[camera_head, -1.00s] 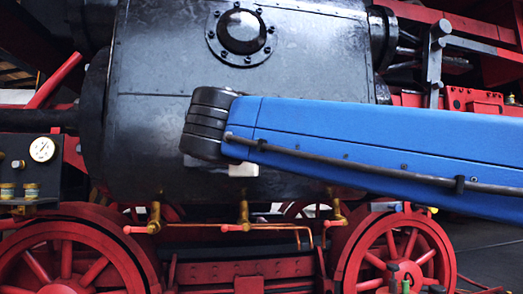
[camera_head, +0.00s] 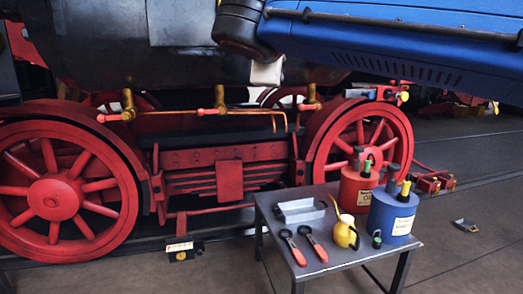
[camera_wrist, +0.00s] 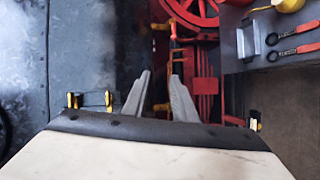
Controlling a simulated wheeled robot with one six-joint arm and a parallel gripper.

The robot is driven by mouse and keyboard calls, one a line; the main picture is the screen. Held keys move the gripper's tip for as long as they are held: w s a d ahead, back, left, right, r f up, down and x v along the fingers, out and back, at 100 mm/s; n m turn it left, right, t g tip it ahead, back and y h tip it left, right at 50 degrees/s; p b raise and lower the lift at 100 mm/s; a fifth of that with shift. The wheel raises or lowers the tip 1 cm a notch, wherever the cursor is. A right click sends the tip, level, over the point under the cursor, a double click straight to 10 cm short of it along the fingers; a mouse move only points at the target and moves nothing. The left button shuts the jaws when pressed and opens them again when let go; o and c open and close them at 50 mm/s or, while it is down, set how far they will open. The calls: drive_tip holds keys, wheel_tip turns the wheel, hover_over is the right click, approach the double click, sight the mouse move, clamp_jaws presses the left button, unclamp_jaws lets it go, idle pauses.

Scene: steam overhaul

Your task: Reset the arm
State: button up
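My gripper (camera_wrist: 161,76) shows in the wrist view with its two grey fingers apart and nothing between them. It is above the side of the locomotive, with red frame parts and yellow fittings below it. In the head view my blue arm (camera_head: 400,45) reaches in from the upper right across the dark cylinder (camera_head: 110,50). The fingers are not clearly seen there, as the arm's dark end covers that area.
A small grey table (camera_head: 330,262) stands in front of red wheels (camera_head: 65,195). It carries red-handled tools (camera_head: 313,243), a yellow oil can (camera_head: 345,233), a red can (camera_head: 352,190) and a blue can (camera_head: 388,215). A small item (camera_head: 465,226) lies on the otherwise open floor at right.

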drive_tip(key=s+d+f+m+g, duration=0.3)
drive_tip(key=d+f, duration=0.7)
drive_tip(key=f, duration=0.1)
drive_tip(key=s+d+f+m+g, duration=0.3)
drive_tip(key=s+d+f, duration=0.1)
drive_tip(key=d+f, duration=0.7)
drive_tip(key=s+d+f+m+g+y, duration=0.1)
drive_tip(key=s+f+m, duration=0.3)
drive_tip(key=s+f, duration=0.5)
drive_tip(key=s+d+f+m+g+y, duration=0.2)
drive_tip(key=s+f+m, duration=0.3)
drive_tip(key=f, duration=1)
drive_tip(key=s+d+g, duration=0.1)
drive_tip(key=s, duration=0.2)
drive_tip(key=shift+s+d+f, duration=0.25)
drive_tip(key=shift+s+f, duration=0.15)
